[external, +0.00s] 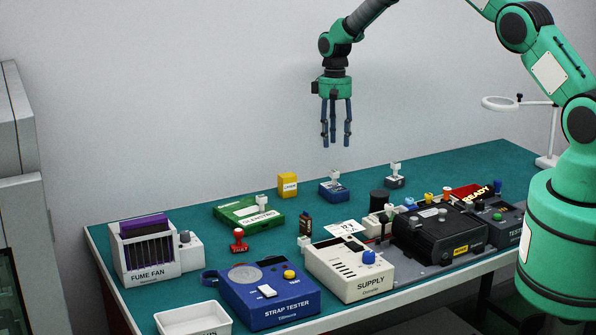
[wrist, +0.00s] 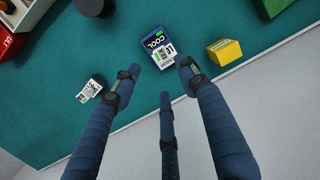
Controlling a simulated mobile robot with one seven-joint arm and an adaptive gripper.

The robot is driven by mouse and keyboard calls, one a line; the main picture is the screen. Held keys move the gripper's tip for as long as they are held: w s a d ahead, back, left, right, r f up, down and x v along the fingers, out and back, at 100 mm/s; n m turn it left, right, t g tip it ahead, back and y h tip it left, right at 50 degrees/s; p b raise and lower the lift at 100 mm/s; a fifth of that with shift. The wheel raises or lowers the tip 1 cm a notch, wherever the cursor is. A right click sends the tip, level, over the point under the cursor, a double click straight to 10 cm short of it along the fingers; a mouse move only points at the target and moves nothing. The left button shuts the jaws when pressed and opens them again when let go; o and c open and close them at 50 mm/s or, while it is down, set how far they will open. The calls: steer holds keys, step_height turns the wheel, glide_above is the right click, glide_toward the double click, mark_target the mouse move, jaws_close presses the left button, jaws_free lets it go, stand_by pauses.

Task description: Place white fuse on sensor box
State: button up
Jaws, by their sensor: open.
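My gripper (external: 336,142) hangs open and empty, fingers down, well above the back of the green bench. In the wrist view its fingers (wrist: 160,70) spread just below a small blue box (wrist: 147,33) with "COOL" lettering. That blue box (external: 333,195) carries a small white block (external: 335,175) on top, possibly the white fuse. A dark grey box (external: 394,184) to its right carries a similar white piece (external: 395,168); it also shows in the wrist view (wrist: 98,79). I cannot read which box is the sensor box.
A yellow box (external: 288,185) stands left of the blue box. A green unit (external: 240,215), red stamp (external: 238,243), fume fan (external: 150,275), strap tester (external: 255,305), supply box (external: 345,285) and black unit (external: 440,238) crowd the front.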

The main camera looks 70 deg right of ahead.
steer(key=s+a+r+n+t+h, duration=0.1)
steer(key=a+r, duration=0.5)
steer(key=r, duration=0.4)
steer(key=s+a+r+n, duration=0.1)
steer(key=a+r, duration=0.6)
steer(key=r, duration=0.3)
steer(key=s+a+r+n+t, duration=0.1)
steer(key=s+a+r, duration=0.8)
steer(key=a+r, duration=0.4)
steer(key=s+a+r+n+t, duration=0.1)
steer(key=s+a+r, duration=0.35)
steer(key=s, duration=0.25)
steer(key=s+a+r+n+t, duration=0.1)
steer(key=s+a+r, duration=0.3)
steer(key=s+a, duration=0.25)
steer(key=s+a+n+t, duration=0.1)
steer(key=s+a, duration=0.2)
steer(key=s, duration=0.6)
steer(key=s+a+f+n+t, duration=0.1)
steer(key=s+a, duration=0.2)
steer(key=s, duration=0.5)
steer(key=shift+s+a, duration=0.25)
steer(key=shift+s, duration=0.1)
steer(key=shift+f, duration=0.15)
